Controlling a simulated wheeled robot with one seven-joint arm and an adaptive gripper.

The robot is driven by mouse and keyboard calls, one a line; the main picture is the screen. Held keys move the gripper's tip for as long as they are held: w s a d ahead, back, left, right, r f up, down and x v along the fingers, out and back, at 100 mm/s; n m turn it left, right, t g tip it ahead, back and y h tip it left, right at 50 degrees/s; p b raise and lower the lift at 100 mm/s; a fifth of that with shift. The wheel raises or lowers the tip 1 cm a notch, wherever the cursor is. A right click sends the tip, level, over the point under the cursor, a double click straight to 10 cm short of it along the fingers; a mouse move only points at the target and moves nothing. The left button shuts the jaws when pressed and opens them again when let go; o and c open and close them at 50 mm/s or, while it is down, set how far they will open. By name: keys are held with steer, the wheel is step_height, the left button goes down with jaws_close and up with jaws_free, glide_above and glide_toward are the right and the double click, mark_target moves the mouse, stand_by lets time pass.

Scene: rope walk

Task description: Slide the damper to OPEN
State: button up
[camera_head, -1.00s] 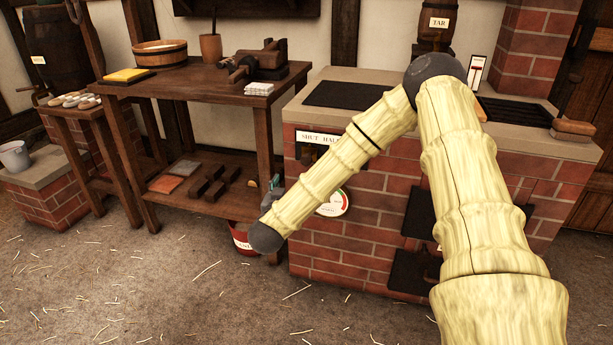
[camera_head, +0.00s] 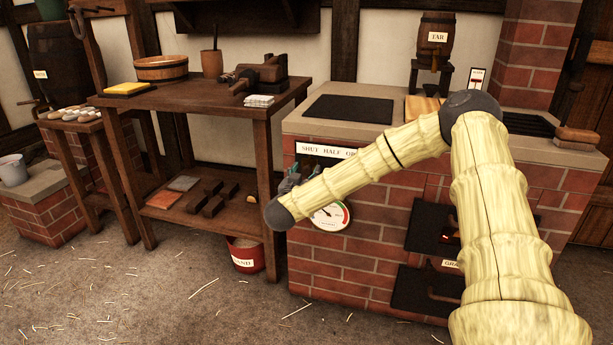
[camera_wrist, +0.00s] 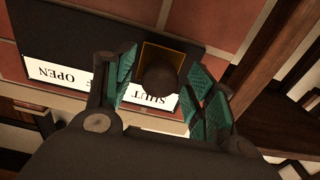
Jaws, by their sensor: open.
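The damper's dark round knob (camera_wrist: 160,78) sits at the SHUT end of its slot, in front of an orange-brown patch. The white label plate (camera_head: 322,150) is on the brick stove's front; the arm hides its right part. In the wrist view the label (camera_wrist: 60,72) is upside down, with OPEN at the left and SHUT beside the knob. My gripper (camera_wrist: 162,84) is open, its teal-padded fingers on either side of the knob. Whether they touch it I cannot tell. In the head view the gripper (camera_head: 292,182) shows small below the label's left end, and the knob is hidden.
A round gauge (camera_head: 330,215) is just below the gripper on the stove front. The wooden workbench (camera_head: 262,112) stands close at the left, with a red sand bucket (camera_head: 245,256) by its foot. Dark stove doors (camera_head: 432,230) lie behind my arm.

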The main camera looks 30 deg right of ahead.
steer(key=shift+w+d, duration=0.4)
